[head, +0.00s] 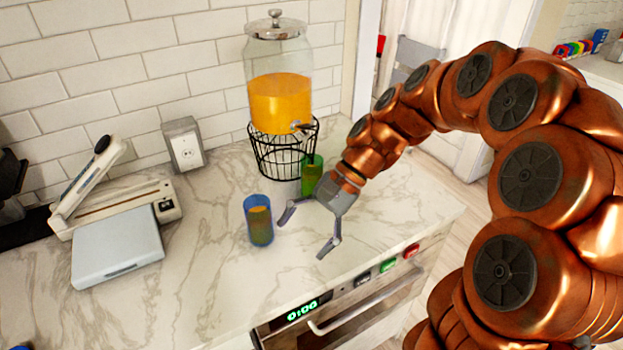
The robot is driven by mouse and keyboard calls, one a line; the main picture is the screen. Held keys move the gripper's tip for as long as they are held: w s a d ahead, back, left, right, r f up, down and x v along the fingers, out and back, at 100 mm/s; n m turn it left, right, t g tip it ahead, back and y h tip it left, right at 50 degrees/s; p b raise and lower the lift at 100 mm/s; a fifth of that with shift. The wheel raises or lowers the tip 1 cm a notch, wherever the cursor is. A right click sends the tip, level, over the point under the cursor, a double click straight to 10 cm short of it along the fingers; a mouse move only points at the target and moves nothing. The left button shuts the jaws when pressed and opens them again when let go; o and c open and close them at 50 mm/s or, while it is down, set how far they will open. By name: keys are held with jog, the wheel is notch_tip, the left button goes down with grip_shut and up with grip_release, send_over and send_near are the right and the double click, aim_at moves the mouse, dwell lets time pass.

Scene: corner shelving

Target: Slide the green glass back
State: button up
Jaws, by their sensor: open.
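The green glass (312,172) stands upright on the marble counter, right at the front of the black wire stand. My gripper's wrist covers part of its right side. A blue glass (259,222) with orange-brown contents stands upright in front of it, to the left. My gripper (305,232) is open and empty, its fingers spread low over the counter to the right of the blue glass. One finger comes close to the blue glass; I cannot tell whether they touch.
A juice dispenser (280,98) sits on the wire stand (272,160) against the tiled wall. A paper trimmer (120,208) and a grey flat box (118,247) lie at left. A socket box (184,146) stands at the wall. The counter's front (240,285) is clear above an oven.

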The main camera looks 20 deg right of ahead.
jog(key=w+d+f+m+t+y+p, duration=0.1)
jog(key=w+d+m+t+y, duration=0.4)
jog(key=w, duration=0.6)
jog(key=m+t, duration=0.2)
jog(key=m, duration=0.6)
send_near(312, 178)
jog(key=shift+y, duration=0.3)
jog(key=f, duration=0.1)
jog(key=w+d+f, duration=0.1)
jog(key=f, duration=0.1)
jog(key=w+f+p, duration=0.1)
jog(key=f, duration=0.1)
jog(key=shift+w+d, duration=0.15)
jog(key=shift+d, duration=0.15)
jog(key=shift+w+a+f+b, duration=0.25)
jog(key=shift+a+f+b, duration=0.15)
jog(key=shift+a, duration=0.2)
jog(key=shift+b+x, duration=0.95)
jog(key=shift+x, duration=3.15)
jog(key=shift+w+r, duration=0.1)
jog(key=c, duration=0.8)
jog(key=shift+c, duration=0.2)
jog(key=shift+s+d, duration=0.3)
jog(key=shift+s, duration=0.9)
jog(key=shift+s+d, duration=0.35)
jog(key=shift+s, duration=0.9)
jog(key=shift+s+d, duration=0.3)
jog(key=shift+s, duration=0.9)
